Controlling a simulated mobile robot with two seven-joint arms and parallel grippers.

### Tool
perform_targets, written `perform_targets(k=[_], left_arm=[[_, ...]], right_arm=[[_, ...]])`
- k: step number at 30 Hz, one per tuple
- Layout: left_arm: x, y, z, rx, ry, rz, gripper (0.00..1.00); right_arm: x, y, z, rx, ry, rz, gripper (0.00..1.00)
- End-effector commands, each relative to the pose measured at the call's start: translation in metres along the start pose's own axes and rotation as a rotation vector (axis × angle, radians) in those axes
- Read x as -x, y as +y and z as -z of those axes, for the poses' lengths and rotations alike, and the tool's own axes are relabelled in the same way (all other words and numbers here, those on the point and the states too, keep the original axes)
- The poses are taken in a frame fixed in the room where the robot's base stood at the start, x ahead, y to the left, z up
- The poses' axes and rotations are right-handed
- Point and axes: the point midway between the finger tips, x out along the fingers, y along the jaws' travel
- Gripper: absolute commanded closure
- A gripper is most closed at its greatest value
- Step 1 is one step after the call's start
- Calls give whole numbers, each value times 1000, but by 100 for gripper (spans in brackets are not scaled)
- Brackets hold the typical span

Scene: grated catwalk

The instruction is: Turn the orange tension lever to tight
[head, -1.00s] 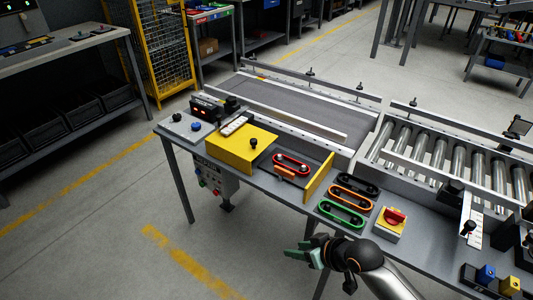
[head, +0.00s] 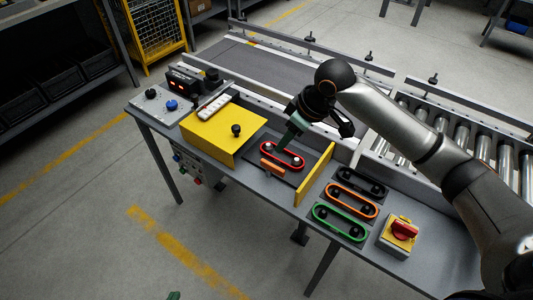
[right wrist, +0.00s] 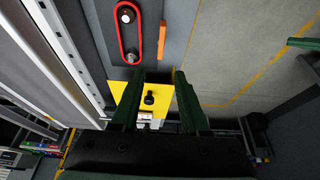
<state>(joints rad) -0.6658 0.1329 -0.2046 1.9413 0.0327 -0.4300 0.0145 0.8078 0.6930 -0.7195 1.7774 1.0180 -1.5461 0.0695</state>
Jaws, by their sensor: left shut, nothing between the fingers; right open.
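The orange lever (head: 272,167) is a short bar beside the red belt loop (head: 282,155) in the open bay of the grey bench. It lies roughly along the loop. In the right wrist view the lever (right wrist: 162,40) is beyond the fingertips. My right gripper (head: 286,143) is above the bay, pointing down near the red loop, and partly hides the loop's far side. Its fingers (right wrist: 160,78) are apart with nothing between them. It seems apart from the lever. Only a green tip of my left gripper (head: 174,296) shows at the bottom edge, far from the bench; it is shut and empty.
A yellow cover (head: 212,137) with a black knob is left of the bay. An upright yellow panel (head: 314,175) stands at its right. A conveyor (head: 290,85) runs behind.

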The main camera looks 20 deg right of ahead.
Motion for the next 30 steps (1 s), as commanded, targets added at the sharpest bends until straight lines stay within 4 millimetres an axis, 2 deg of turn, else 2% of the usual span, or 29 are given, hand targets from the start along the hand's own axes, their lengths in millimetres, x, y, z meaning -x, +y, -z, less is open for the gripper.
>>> perform_targets(k=[5, 10, 18, 24, 30], left_arm=[[-3, 0, -5, -2, -7, -1, 100], [-7, 1, -10, -3, -15, -5, 100], [-13, 4, -4, -6, 1, -13, 100], [-14, 5, -2, -7, 1, -18, 100], [-13, 6, 0, -7, 4, -20, 100]], right_arm=[[-25, -1, -1, 1, -2, 3, 55], [-62, -1, -1, -1, -1, 2, 55], [-108, 0, 0, 0, 1, 0, 55], [-121, 0, 0, 1, 3, -1, 55], [-122, 0, 1, 1, 3, -1, 55]])
